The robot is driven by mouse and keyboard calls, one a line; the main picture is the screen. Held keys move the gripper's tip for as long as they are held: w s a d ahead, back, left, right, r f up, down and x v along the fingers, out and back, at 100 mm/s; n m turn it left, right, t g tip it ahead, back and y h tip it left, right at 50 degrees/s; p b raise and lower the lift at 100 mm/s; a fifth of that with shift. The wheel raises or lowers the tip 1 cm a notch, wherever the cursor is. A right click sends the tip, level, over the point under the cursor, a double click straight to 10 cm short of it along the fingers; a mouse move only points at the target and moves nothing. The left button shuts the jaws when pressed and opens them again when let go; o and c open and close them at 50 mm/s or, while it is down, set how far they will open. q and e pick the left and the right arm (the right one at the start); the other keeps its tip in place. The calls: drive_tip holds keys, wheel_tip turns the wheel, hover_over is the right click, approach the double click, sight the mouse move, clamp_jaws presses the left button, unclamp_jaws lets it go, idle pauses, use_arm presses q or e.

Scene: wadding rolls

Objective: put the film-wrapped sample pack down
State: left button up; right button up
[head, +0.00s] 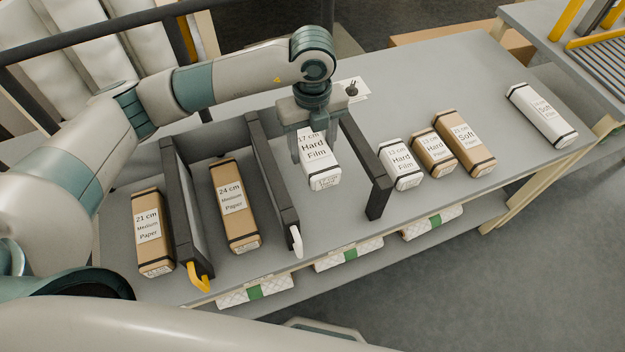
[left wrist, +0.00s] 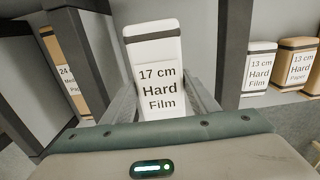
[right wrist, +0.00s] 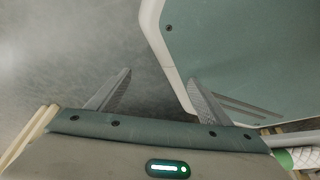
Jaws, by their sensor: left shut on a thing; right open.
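The film-wrapped pack labelled 17 cm Hard Film (head: 320,165) is white with a dark band. It is in the bay between two dark dividers on the grey table (head: 420,90). My left gripper (head: 316,158) points down over it and is shut on it; in the left wrist view the pack (left wrist: 155,60) stands between the two fingers. I cannot tell whether its underside touches the table. My right gripper (right wrist: 155,95) is open and empty in the right wrist view, away from the packs.
Paper packs of 21 cm (head: 150,255) and 24 cm (head: 235,225) lie in the bays to the left. To the right lie a 13 cm film pack (head: 399,172), brown packs (head: 463,150) and a Soft Film pack (head: 541,112). A dark divider (head: 368,170) stands just right of the held pack.

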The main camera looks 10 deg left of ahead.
use_arm(q)
wheel_tip(320, 180, down, 6)
drive_tip(key=shift+r+p, duration=0.2)
drive_tip(key=shift+p, duration=0.6)
drive_tip(key=shift+f, duration=0.35)
use_arm(e)
drive_tip(key=s+d+g, duration=0.1)
drive_tip(key=s+d, duration=0.1)
drive_tip(key=s, duration=0.4)
drive_tip(key=shift+d+f+g, duration=0.15)
drive_tip(key=shift+f+g, duration=0.1)
drive_tip(key=shift+g, duration=0.15)
